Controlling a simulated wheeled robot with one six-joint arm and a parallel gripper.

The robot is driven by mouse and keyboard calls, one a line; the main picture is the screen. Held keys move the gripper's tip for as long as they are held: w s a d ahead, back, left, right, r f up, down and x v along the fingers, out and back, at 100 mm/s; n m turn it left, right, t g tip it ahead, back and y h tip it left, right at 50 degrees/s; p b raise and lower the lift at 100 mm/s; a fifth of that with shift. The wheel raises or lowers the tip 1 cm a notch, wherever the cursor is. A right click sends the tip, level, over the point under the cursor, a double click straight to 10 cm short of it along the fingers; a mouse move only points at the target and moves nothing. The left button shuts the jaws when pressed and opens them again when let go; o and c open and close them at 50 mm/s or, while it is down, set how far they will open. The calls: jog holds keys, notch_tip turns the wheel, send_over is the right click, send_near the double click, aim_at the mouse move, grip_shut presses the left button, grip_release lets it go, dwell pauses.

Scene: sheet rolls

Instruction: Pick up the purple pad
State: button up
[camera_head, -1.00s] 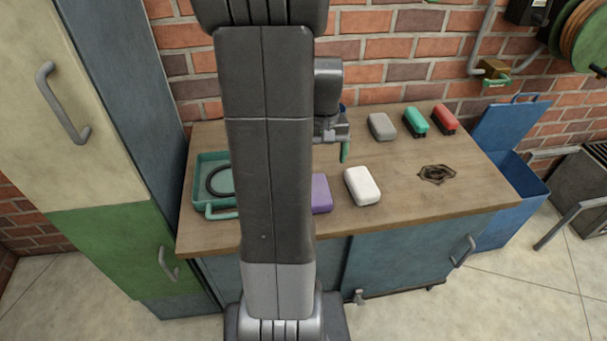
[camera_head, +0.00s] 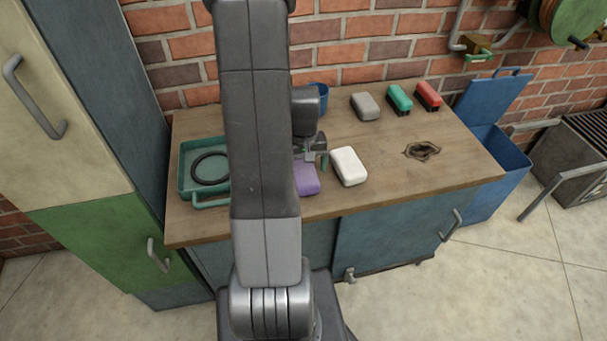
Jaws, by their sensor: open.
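The purple pad (camera_head: 307,180) lies on the wooden workbench (camera_head: 380,205), partly hidden behind my arm and gripper. Only its right part shows. My gripper (camera_head: 316,163) is open, close over the far end of the purple pad. I cannot tell whether the gripper touches the pad.
A white pad (camera_head: 348,166) lies just right of the purple one. Grey (camera_head: 365,106), green (camera_head: 399,99) and red (camera_head: 428,96) blocks stand at the back. A teal tray (camera_head: 187,178) with a black ring is at left, a blue cup (camera_head: 320,97) behind. The bench has a dark hole (camera_head: 422,151).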

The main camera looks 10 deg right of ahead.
aim_at(304, 170)
jog(key=shift+f, duration=1.25)
jog(key=c, duration=1.1)
jog(key=shift+o, duration=0.2)
notch_tip(304, 170, up, 10)
jog(key=shift+r, duration=0.1)
